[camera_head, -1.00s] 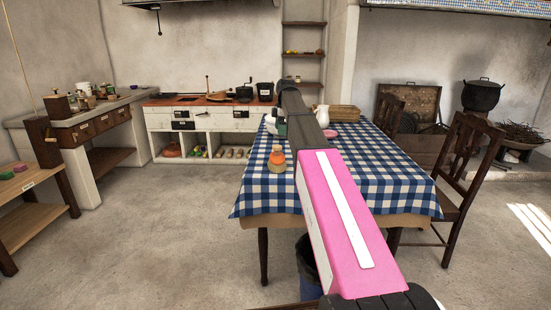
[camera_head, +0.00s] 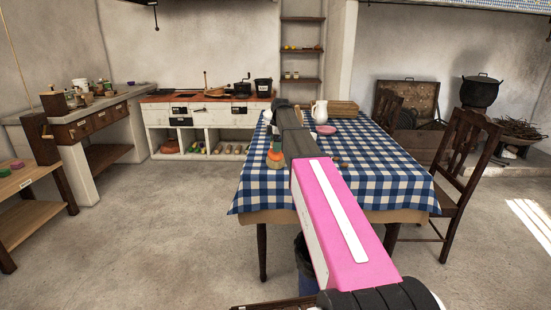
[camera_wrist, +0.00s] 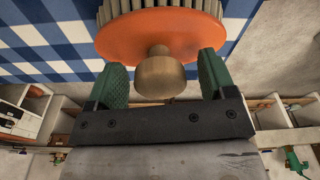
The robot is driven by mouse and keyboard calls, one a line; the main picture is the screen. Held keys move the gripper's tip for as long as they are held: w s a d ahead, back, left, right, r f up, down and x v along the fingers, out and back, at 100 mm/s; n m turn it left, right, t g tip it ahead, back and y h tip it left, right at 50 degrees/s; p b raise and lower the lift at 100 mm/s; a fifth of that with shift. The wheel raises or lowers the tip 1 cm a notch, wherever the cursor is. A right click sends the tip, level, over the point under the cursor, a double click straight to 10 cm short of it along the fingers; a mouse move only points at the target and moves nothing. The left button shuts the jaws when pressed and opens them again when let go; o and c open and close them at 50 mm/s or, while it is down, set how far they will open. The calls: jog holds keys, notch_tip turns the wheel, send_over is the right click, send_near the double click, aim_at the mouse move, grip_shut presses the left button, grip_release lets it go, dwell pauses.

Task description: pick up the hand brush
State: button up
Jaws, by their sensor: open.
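The hand brush (camera_head: 275,163) stands on the left edge area of the checked tablecloth, with pale bristles, an orange disc and a small knob. In the wrist view the brush's orange disc (camera_wrist: 150,38) and its round wooden knob (camera_wrist: 160,78) are close. The knob lies between the two green fingers of my gripper (camera_wrist: 162,62). My gripper is open, with visible gaps on both sides of the knob. In the head view my arm partly hides the gripper, and its green fingers (camera_head: 277,146) show just above the brush.
The table (camera_head: 390,187) also bears a white jug (camera_head: 320,111), a pink plate (camera_head: 326,130) and a wooden box (camera_head: 343,108). A chair (camera_head: 463,180) stands at its right. A dark bin (camera_head: 305,268) is below its front edge. The floor at left is clear.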

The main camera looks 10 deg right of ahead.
jog(key=shift+f, duration=0.2)
jog(key=c, duration=1.3)
jog(key=shift+r, duration=0.1)
jog(key=shift+r, duration=0.45)
jog(key=r, duration=0.3)
jog(key=shift+s+a+r, duration=0.25)
jog(key=shift+s+r, duration=0.05)
jog(key=shift+s, duration=0.1)
jog(key=s+a+r, duration=0.4)
jog(key=s, duration=0.1)
jog(key=s+a+r, duration=0.2)
jog(key=s, duration=0.1)
jog(key=shift+s+a+r, duration=0.15)
jog(key=shift+a+r, duration=0.05)
jog(key=shift+a, duration=0.2)
